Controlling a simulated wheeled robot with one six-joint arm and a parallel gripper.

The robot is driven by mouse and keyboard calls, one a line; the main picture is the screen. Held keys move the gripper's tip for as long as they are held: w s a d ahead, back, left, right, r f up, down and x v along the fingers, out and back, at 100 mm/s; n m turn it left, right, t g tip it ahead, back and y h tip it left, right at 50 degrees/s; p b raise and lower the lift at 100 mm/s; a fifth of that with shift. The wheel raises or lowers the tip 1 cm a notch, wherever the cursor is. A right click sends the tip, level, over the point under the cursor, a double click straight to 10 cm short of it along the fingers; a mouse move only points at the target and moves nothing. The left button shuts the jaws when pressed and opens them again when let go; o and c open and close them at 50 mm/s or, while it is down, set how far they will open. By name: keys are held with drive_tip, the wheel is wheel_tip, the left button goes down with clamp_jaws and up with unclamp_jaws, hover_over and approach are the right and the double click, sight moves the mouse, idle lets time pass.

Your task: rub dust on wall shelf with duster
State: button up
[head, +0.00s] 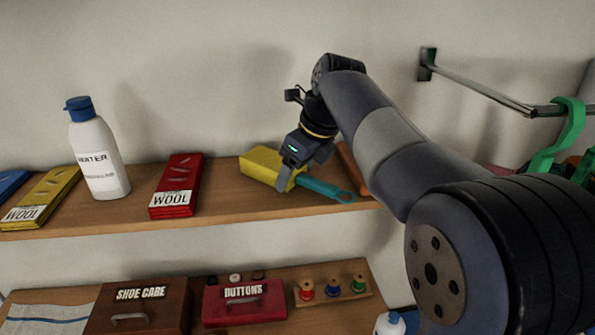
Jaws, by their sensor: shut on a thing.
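The duster (261,167) has a yellow block head and a teal handle that points right and ends in a loop. My gripper (287,176) comes down from above and is shut on the duster where the head meets the handle. The duster is low over the right part of the wooden wall shelf (222,218); I cannot tell whether it touches the board. The gripper hides part of the duster. I cannot make out any dust on the shelf.
Below are a shoe care box (138,306), a buttons box (245,304) and thread spools (332,289). A metal rail (480,88) with a green hanger (570,125) is at right.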

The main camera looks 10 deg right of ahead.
drive_tip(key=shift+r, duration=3)
drive_tip(key=shift+r, duration=1.5)
drive_tip(key=shift+f, duration=0.1)
